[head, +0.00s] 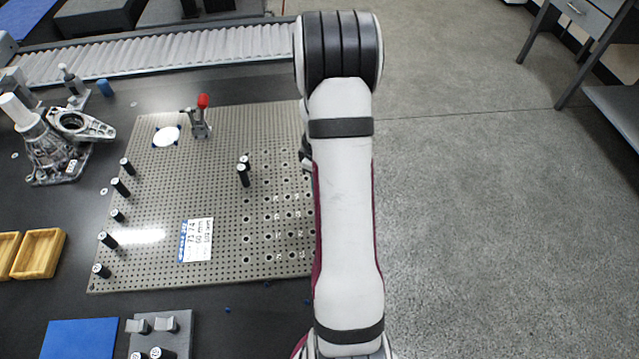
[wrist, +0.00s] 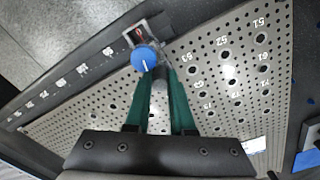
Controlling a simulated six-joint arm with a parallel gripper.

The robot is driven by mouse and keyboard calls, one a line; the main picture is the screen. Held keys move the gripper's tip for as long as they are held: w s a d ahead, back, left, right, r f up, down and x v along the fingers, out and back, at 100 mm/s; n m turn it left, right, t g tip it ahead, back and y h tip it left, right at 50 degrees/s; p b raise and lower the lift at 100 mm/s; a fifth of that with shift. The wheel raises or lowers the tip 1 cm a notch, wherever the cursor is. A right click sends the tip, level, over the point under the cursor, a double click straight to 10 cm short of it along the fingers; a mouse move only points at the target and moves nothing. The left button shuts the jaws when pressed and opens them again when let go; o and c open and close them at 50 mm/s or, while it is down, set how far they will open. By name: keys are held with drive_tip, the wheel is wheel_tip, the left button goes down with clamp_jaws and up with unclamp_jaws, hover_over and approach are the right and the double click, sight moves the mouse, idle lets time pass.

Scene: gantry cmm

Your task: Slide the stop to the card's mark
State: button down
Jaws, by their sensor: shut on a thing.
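The stop (wrist: 137,34) is a small grey block with a blue round knob (wrist: 144,59) and a small window showing a red line. It sits at the plate's edge by a dark rail (wrist: 60,82) with white scale marks, too small to read surely. My gripper (wrist: 160,82) has its green fingers closed around a grey post beside the knob, which seems to belong to the stop. The card (head: 196,240) lies on the hole plate, blue and white; it seems to read 71 74 and 60 mm. My arm hides the gripper and stop in the head view.
The hole plate (head: 150,200) carries several black pins, a red-handled clamp (head: 201,115) and a white disc (head: 166,136). A metal casting (head: 55,150) and wooden trays (head: 40,252) lie to the left. Open floor lies right of my arm.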

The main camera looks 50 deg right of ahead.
idle(0.3)
drive_tip(key=w+d, duration=0.7)
drive_tip(key=shift+d, duration=0.1)
drive_tip(key=c, duration=0.8)
unclamp_jaws()
drive_tip(key=shift+o, duration=0.2)
wheel_tip(320, 180, up, 16)
